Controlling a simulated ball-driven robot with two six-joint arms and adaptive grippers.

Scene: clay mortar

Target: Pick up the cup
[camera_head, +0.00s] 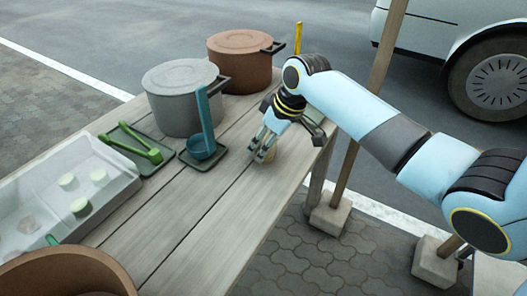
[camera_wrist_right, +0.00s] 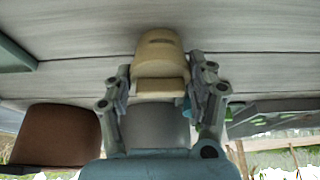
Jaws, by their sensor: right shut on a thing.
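The cup is a small beige thing that shows best in the right wrist view (camera_wrist_right: 158,52), between the two fingers of my right gripper (camera_wrist_right: 160,72). In the head view my right gripper (camera_head: 262,152) points down over the right part of the table, and only a bit of the cup (camera_head: 269,156) shows by the fingertips. My right gripper is shut on the cup. The cup is at or very near the planks; I cannot tell whether it touches them. My left gripper is not in view.
On the wooden table (camera_head: 185,225) stand a grey pot (camera_head: 178,105), a brown pot (camera_head: 237,62), a blue ladle on a rest (camera_head: 203,145), green tongs on a tray (camera_head: 135,143), a clear-sided case (camera_head: 95,180) and a brown bowl (camera_head: 65,270). The front planks are clear.

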